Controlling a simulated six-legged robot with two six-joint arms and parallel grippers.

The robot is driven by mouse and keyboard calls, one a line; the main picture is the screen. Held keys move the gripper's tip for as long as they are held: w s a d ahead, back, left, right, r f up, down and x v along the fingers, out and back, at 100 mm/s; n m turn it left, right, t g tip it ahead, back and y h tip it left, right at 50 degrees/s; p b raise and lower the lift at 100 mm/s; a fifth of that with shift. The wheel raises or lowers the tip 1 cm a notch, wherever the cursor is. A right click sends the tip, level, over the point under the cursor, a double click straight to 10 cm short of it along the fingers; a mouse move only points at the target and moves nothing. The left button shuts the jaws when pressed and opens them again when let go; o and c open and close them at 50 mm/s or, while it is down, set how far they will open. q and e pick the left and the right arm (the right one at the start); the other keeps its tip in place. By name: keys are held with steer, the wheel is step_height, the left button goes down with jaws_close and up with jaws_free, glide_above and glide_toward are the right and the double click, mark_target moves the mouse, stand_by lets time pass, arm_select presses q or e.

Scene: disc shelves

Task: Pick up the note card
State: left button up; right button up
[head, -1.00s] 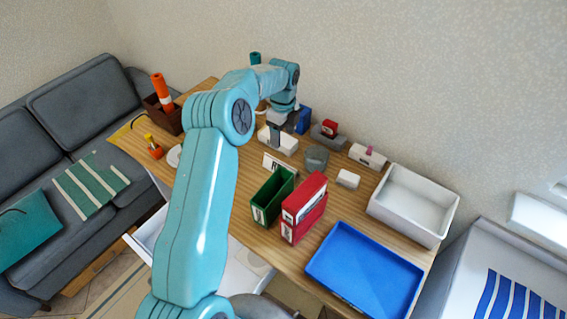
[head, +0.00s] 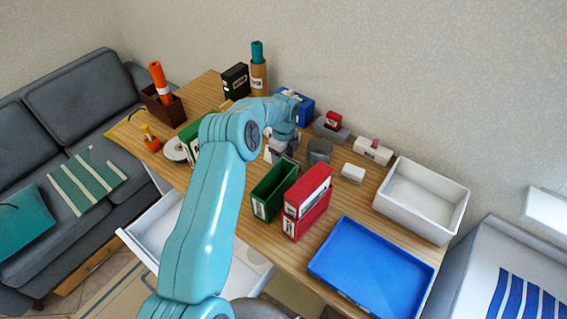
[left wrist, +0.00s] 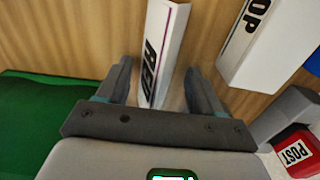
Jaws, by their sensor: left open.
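The note card is a white, thin card (left wrist: 163,35) with dark lettering on its face. In the left wrist view it stands up from the wooden table between my two fingers, with a gap showing on each side. My left gripper (left wrist: 158,68) is open around the card and not closed on it. In the head view my left gripper (head: 281,152) is low over the table, just behind the green box (head: 273,189), and largely hides the card. My right gripper is not in view.
The red binder box (head: 307,200) stands beside the green box. A white lettered block (left wrist: 248,45) lies close to the right finger. A grey cup (head: 319,150), a small white box (head: 353,172), a white bin (head: 424,198) and a blue tray (head: 370,270) are to the right.

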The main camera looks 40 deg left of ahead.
arm_select(q)
steer(key=shift+s+a, duration=0.2)
steer(key=shift+s, duration=0.05)
steer(key=shift+d, duration=0.1)
steer(key=shift+c, duration=1.2)
steer(key=shift+w+d, duration=0.1)
steer(key=shift+w, duration=0.05)
steer(key=c, duration=0.9)
